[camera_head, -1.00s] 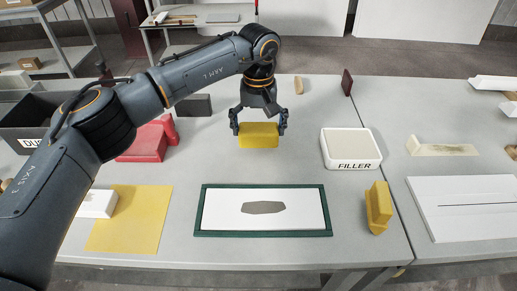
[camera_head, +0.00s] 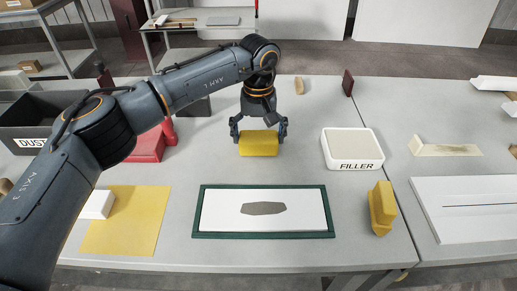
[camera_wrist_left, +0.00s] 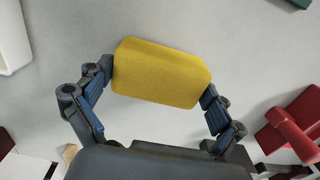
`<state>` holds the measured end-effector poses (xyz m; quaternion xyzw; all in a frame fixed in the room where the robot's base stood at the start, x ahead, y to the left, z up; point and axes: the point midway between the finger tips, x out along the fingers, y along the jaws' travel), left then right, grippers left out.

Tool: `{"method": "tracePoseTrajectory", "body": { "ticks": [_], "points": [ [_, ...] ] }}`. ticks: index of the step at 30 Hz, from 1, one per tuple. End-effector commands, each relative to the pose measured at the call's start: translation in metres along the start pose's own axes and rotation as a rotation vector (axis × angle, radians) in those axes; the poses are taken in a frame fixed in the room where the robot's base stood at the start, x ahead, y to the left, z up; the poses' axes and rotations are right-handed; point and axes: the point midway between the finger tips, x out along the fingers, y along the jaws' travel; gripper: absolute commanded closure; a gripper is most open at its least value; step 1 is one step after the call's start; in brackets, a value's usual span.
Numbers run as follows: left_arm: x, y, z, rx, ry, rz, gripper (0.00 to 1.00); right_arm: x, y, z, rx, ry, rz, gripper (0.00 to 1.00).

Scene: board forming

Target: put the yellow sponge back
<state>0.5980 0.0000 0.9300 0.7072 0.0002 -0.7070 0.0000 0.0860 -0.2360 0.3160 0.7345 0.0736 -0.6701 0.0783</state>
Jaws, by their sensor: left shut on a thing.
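The yellow sponge (camera_head: 258,144) is between the fingers of my left gripper (camera_head: 258,130) in the head view, over the grey table behind the green-framed board. My left gripper is shut on it, with a finger at each end. In the left wrist view the sponge (camera_wrist_left: 162,73) fills the gap between the fingertips of the left gripper (camera_wrist_left: 158,85). From these views I cannot tell whether the sponge touches the table. My right gripper is not in view.
A green-framed white board (camera_head: 264,229) with a grey patch lies in front. The white FILLER box (camera_head: 353,163) stands right, and a yellow tool (camera_head: 382,207) lies nearer. A red object (camera_head: 148,147), a DUST bin (camera_head: 35,125) and a yellow sheet (camera_head: 127,232) are left.

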Motion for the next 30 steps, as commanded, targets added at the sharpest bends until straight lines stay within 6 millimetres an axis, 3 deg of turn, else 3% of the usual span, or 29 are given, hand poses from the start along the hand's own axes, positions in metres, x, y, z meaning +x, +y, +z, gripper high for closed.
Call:
{"method": "tracePoseTrajectory", "body": {
  "ticks": [7, 8, 9, 22, 30],
  "points": [
    [0.006, 0.0, 0.0, 0.0, 0.0, 0.0, 0.38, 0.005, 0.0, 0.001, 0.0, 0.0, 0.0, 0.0],
    [0.005, 0.0, 0.0, 0.0, 0.0, 0.0, 0.03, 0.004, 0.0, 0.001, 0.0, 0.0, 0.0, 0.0],
    [0.005, 0.0, 0.0, 0.0, 0.0, 0.0, 0.0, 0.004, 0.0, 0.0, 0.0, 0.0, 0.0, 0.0],
    [-0.002, 0.0, -0.001, 0.0, 0.001, 0.001, 0.0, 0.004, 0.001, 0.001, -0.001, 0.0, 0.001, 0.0],
    [-0.052, 0.0, -0.001, -0.001, 0.004, 0.0, 0.0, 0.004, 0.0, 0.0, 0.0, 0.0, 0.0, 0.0]
  ]
}}
